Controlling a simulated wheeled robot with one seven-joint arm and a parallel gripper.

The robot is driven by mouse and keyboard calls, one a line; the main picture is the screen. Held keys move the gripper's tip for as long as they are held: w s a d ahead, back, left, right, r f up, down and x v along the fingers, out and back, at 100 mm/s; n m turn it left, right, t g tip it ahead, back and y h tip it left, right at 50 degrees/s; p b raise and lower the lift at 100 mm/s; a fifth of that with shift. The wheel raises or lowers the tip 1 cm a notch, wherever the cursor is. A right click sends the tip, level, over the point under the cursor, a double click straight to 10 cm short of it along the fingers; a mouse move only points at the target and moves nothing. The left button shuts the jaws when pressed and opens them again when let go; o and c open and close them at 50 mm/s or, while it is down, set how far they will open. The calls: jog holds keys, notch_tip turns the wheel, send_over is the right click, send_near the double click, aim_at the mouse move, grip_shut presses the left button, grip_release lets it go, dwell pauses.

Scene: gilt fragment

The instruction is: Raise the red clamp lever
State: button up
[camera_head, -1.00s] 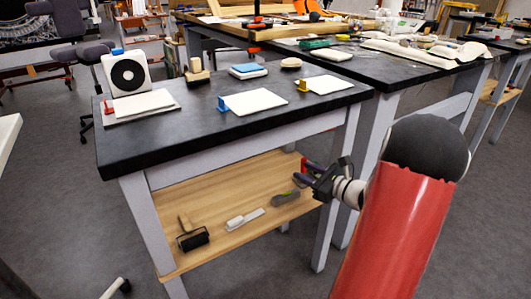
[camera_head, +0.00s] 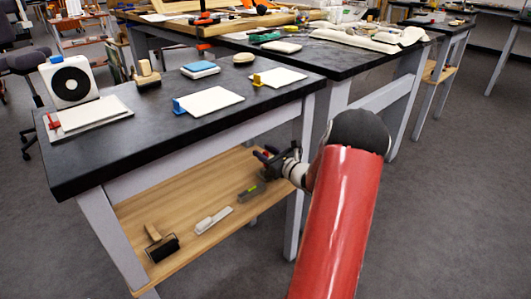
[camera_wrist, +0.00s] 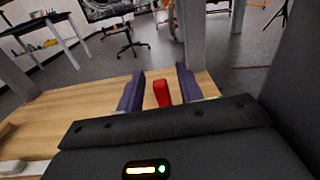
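The red clamp lever (camera_head: 54,121) is small and stands at the left edge of a white board (camera_head: 95,114) on the black-topped table. My gripper (camera_head: 266,158) is low, beside the right end of the wooden shelf under that table, well below and to the right of the lever. In the wrist view my gripper's dark purple fingers (camera_wrist: 158,92) are apart. A red piece (camera_wrist: 162,94) shows between them with gaps on both sides; I cannot tell what it is or how far off it lies.
A blue clamp (camera_head: 179,106) and a yellow clamp (camera_head: 257,80) stand at other white boards on the black table (camera_head: 150,130). A white speaker-like box (camera_head: 70,80) stands behind the red one. The shelf (camera_head: 190,190) holds a roller (camera_head: 161,243) and a brush (camera_head: 213,221). Table legs flank my gripper.

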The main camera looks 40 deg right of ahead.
jog(key=shift+c, duration=0.5)
grip_shut()
jog(key=shift+a+f+b, duration=0.1)
jog(key=shift+b, duration=0.3)
jog(key=n+b, duration=0.1)
jog(key=b, duration=0.1)
jog(key=a+n+b, duration=0.1)
jog(key=b, duration=0.1)
jog(key=shift+a+f+n+b, duration=0.15)
jog(key=shift+f+n+b, duration=0.15)
jog(key=shift+f+b, duration=0.1)
jog(key=n+b, duration=0.1)
jog(key=b, duration=0.2)
jog(key=a+n+b, duration=0.1)
jog(key=n+b, duration=0.1)
jog(key=b, duration=0.1)
jog(key=a+f+n+b, duration=0.1)
jog(key=b, duration=0.1)
jog(key=shift+s+a+f+n+b, duration=0.1)
jog(key=shift+s+a+n+b, duration=0.05)
jog(key=shift+n+b, duration=0.2)
jog(key=shift+a+f+n+b, duration=0.15)
jog(key=shift+a+n+b, duration=0.25)
jog(key=shift+n+b, duration=0.7)
jog(key=shift+s+a+f+n, duration=0.1)
jog(key=shift+a+f+n, duration=0.1)
jog(key=shift+n, duration=0.4)
jog(key=shift+a+f+n, duration=0.15)
jog(key=shift+n, duration=0.4)
